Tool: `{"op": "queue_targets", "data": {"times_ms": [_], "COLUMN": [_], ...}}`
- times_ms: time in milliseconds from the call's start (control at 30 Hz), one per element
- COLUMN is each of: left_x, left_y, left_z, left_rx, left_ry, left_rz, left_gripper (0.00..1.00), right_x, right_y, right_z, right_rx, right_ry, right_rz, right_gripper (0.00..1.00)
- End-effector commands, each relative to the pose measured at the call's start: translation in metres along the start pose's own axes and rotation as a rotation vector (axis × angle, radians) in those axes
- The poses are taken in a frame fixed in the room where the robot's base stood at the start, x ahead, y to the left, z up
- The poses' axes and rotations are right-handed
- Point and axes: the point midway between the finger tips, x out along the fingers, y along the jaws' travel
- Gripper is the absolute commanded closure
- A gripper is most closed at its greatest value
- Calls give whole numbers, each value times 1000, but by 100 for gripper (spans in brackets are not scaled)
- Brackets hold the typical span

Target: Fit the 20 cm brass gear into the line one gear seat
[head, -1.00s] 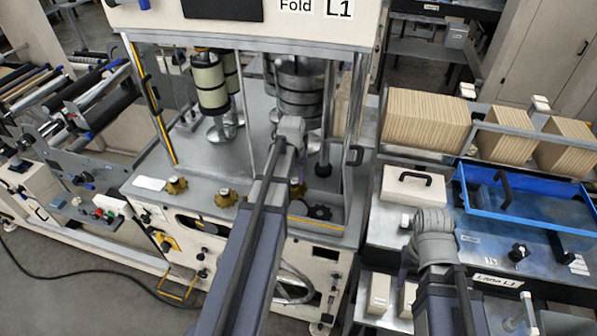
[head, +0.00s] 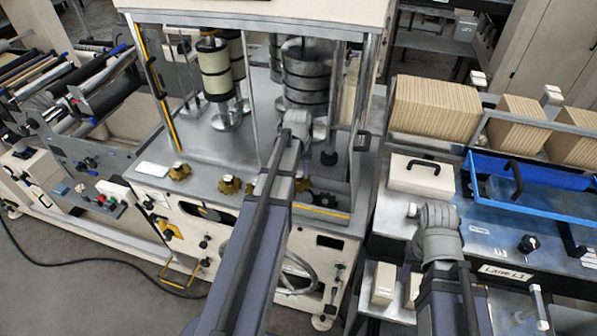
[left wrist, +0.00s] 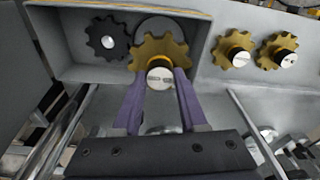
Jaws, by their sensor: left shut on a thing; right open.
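My left gripper (left wrist: 158,88) has purple fingers shut on the pale slotted hub of a brass gear (left wrist: 160,52). The gear is at the mouth of a grey recess (left wrist: 72,62), partly over a grey disc (left wrist: 158,27). I cannot tell whether gear and disc touch, or whether the disc is the seat. In the head view the held gear (head: 303,184) shows just right of my left arm, which hides most of the gripper. A dark gear (left wrist: 106,39) stands beside it in the recess. My right gripper (head: 437,235) is over the right bench, its fingers hidden.
Two other brass gears (head: 179,171) (head: 229,185) sit on the machine's front ledge. Machine posts and rollers (head: 306,75) stand behind my left gripper. A blue tray (head: 530,195) and a white lidded box (head: 421,176) are on the right bench.

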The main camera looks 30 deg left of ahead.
Motion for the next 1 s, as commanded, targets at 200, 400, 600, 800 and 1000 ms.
{"op": "queue_targets", "data": {"times_ms": [200,400,600,800,1000], "left_x": [15,26,37,48,59], "left_y": [0,0,0,0,0], "left_z": [2,3,4,6,7], "left_rx": [0,0,0,0,0], "left_ry": [0,0,0,0,0], "left_rz": [0,0,0,0,0], "left_gripper": [100,100,100,100,100], "right_x": [15,26,37,48,59], "right_y": [-1,-2,-3,-4,-5], "right_z": [-1,-2,-2,-3,-3], "right_rx": [-3,-6,-8,-11,-12], "right_ry": [0,0,0,0,0], "right_rz": [1,1,2,2,2], "right_gripper": [50,50,50,50,50]}}
